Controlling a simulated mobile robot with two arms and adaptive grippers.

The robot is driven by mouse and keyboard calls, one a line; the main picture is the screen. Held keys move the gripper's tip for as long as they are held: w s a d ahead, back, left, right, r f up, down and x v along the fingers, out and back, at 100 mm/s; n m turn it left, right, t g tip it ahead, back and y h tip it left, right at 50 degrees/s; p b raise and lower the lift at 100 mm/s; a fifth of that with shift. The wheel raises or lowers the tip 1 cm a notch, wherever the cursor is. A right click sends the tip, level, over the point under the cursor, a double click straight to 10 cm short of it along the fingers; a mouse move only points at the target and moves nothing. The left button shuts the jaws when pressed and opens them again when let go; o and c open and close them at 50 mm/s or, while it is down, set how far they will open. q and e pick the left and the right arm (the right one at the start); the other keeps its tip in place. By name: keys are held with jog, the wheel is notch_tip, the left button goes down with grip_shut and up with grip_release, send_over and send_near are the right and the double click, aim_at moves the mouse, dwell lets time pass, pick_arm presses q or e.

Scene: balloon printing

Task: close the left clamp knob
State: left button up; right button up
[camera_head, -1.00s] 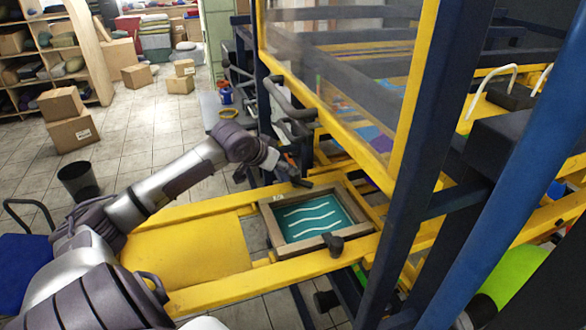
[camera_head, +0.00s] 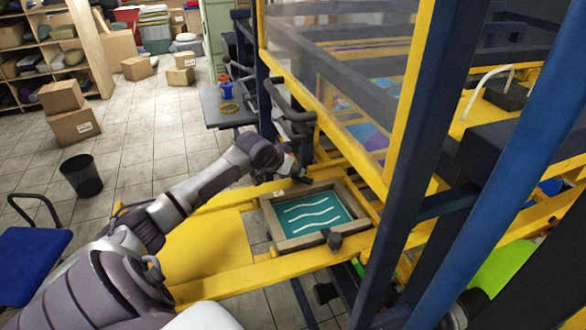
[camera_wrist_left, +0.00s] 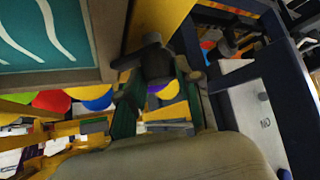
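The printing screen (camera_head: 276,231) is a wooden frame with a teal mesh and white wavy lines. It lies on the yellow machine frame. A dark clamp knob (camera_head: 334,240) sits at its near edge in the head view. My left gripper (camera_head: 297,174) is over the far edge of the screen and hides what is below it there. In the left wrist view, a dark knob (camera_wrist_left: 154,60) stands beside the screen's corner. My left gripper's fingers (camera_wrist_left: 157,100) appear apart, with the knob ahead of and between them. Contact cannot be told. My right gripper is out of view.
A dark blue post (camera_head: 425,130) and a clear panel with a yellow frame (camera_head: 345,140) stand close right of my left arm. Dark handles (camera_head: 290,108) stick out behind the gripper. A black bin (camera_head: 82,175) and a blue cart (camera_head: 30,262) stand on the open floor at left.

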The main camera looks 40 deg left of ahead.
pick_arm(q)
grip_shut()
jog(key=shift+a+m+h, duration=0.1)
jog(key=shift+m+h, duration=0.2)
jog(key=shift+a+m+h+b, duration=0.1)
jog(key=shift+m+h+b, duration=0.3)
jog(key=shift+m, duration=0.2)
jog(key=m+h+b, duration=0.1)
jog(key=m+b, duration=0.1)
jog(key=m+h+b, duration=0.2)
jog(key=shift+w+a+f+g, duration=0.1)
jog(key=shift+a+f+g, duration=0.05)
jog(key=shift+g, duration=0.25)
jog(key=m+h+b, duration=0.1)
jog(key=m+b, duration=0.1)
jog(key=shift+g+h+b, duration=0.35)
jog(key=shift+g+h, duration=0.05)
jog(key=shift+a+r+m, duration=0.1)
jog(key=shift+r+m, duration=0.1)
jog(key=shift+m, duration=0.4)
jog(key=shift+b, duration=0.3)
